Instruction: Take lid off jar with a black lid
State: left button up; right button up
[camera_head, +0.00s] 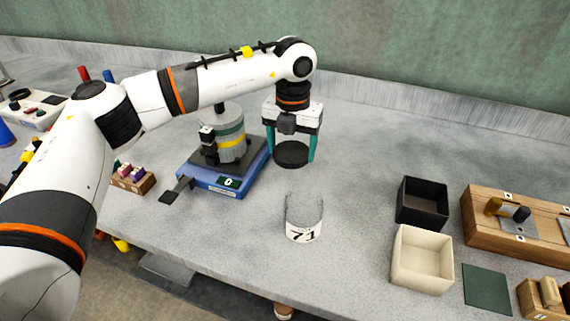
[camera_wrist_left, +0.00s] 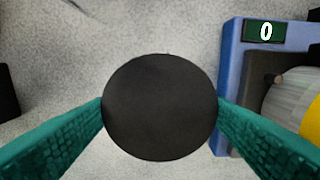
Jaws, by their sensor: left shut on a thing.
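The black lid (camera_head: 291,154) is a round dark disc between the green fingers of my left gripper (camera_head: 292,150). The left gripper is shut on the lid's sides. In the left wrist view the lid (camera_wrist_left: 160,107) fills the middle, with one finger of the gripper (camera_wrist_left: 160,112) touching each side. A clear jar (camera_head: 303,217) with a white label reading 71 stands upright on the table, nearer the front. Its top is open and no lid is on it. The lid is behind the jar and apart from it. My right gripper is not in view.
A blue scale (camera_head: 225,180) reading 0 bears a grey and yellow cylinder (camera_head: 228,138), close left of my gripper. At right are a black box (camera_head: 421,203), a cream box (camera_head: 421,260), a dark green mat (camera_head: 487,289) and a wooden block (camera_head: 480,220). The table between is clear.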

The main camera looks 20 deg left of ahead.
aim_at(291, 183)
pick_arm(q)
notch_tip(291, 183, down, 8)
jog(key=shift+r+p, duration=0.1)
jog(key=shift+p, duration=0.3)
jog(key=shift+f, duration=0.25)
jog(key=shift+f, duration=0.1)
jog(key=o, duration=1.1)
jog(key=shift+c, duration=0.2)
